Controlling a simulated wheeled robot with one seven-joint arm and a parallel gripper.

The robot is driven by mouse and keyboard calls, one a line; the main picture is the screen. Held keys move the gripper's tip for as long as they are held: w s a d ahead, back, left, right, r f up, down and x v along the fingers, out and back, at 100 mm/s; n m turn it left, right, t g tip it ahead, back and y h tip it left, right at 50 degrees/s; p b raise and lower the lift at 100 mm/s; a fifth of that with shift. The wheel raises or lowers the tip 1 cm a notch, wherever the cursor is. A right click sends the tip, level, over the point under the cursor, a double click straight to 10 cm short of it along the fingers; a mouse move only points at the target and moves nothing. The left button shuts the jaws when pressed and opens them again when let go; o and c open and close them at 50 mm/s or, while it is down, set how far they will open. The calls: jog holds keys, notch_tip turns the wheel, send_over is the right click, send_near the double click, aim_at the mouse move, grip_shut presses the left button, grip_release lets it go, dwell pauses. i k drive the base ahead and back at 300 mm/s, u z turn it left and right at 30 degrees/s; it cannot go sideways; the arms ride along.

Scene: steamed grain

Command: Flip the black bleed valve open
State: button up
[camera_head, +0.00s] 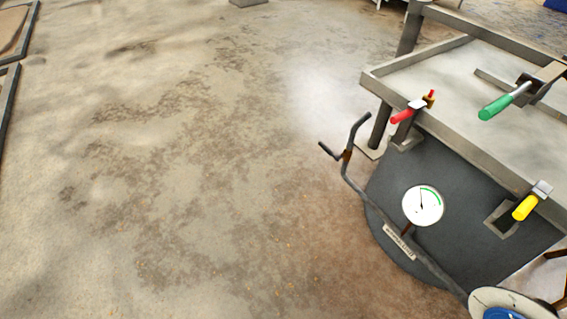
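A dark bent pipe (355,179) rises at the left side of the dark grey cooker vessel (385,210). A short black lever (328,150) sticks out to the left from a small brass-coloured fitting on this pipe; it looks like the bleed valve handle. The pipe's upper end bends to the upper right, close to the table leg. A pale white haze (322,95) hangs over the floor above and left of the pipe end; its source is not clear. My gripper is not in view, and nothing touches the lever.
A grey-framed table top (460,65) carries red (402,116), green (497,107) and yellow (525,207) handles. A white dial gauge (423,205) sits by the pipe. A pale round thing with blue (485,298) is cut off below. Floor at left is clear.

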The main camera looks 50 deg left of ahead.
aim_at(322, 145)
jog(key=u, duration=0.3)
jog(key=k, duration=0.7)
jog(key=u, duration=0.95)
jog(key=i, duration=2.4)
jog(key=z, duration=0.55)
jog(key=k, duration=1.3)
jog(key=u, duration=0.5)
